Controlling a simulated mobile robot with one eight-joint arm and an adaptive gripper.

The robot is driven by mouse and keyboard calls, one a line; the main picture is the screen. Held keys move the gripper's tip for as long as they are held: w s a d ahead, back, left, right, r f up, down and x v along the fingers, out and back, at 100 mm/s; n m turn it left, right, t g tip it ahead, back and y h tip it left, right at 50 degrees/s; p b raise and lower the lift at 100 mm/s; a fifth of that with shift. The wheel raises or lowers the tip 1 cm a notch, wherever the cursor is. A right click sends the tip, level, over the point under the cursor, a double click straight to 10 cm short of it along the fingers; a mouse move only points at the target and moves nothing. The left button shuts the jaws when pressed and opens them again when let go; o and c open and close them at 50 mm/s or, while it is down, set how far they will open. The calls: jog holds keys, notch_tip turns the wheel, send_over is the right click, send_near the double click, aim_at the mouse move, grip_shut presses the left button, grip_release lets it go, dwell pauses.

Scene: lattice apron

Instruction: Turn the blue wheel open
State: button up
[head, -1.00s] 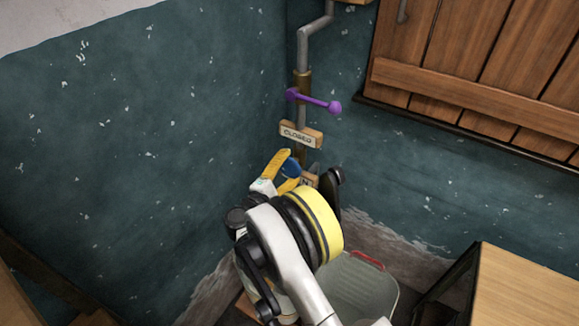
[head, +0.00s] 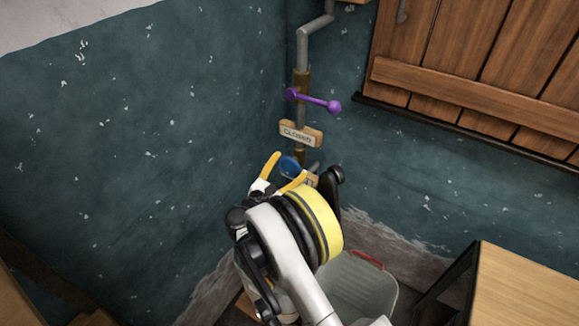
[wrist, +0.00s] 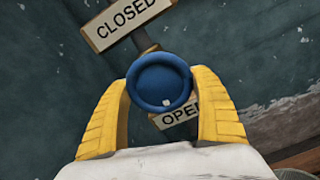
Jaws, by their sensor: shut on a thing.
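The blue wheel (head: 290,166) sits low on the pipe in the corner, and shows face-on in the wrist view (wrist: 160,80) with a small pale mark near its lower rim. My gripper (wrist: 160,78) is shut on the wheel, one yellow finger on each side of its rim. In the head view my gripper (head: 290,163) reaches the wheel from the front, and my arm hides what is below. A "CLOSED" sign (wrist: 127,20) is above the wheel. An "OPEN" sign (wrist: 180,114) is below it, partly hidden by the wheel and right finger.
A purple handle (head: 314,100) is on the pipe above the "CLOSED" sign. A wooden shutter (head: 470,60) is on the right wall. A pale bin (head: 365,290) with a red handle stands below, and a wooden-topped table (head: 525,295) is at lower right.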

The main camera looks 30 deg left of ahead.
jog(key=shift+n, duration=0.9)
jog(key=o, duration=1.2)
jog(key=shift+s, duration=0.1)
jog(key=s, duration=1.2)
jog(key=shift+a, duration=0.45)
jog(key=shift+w, duration=0.1)
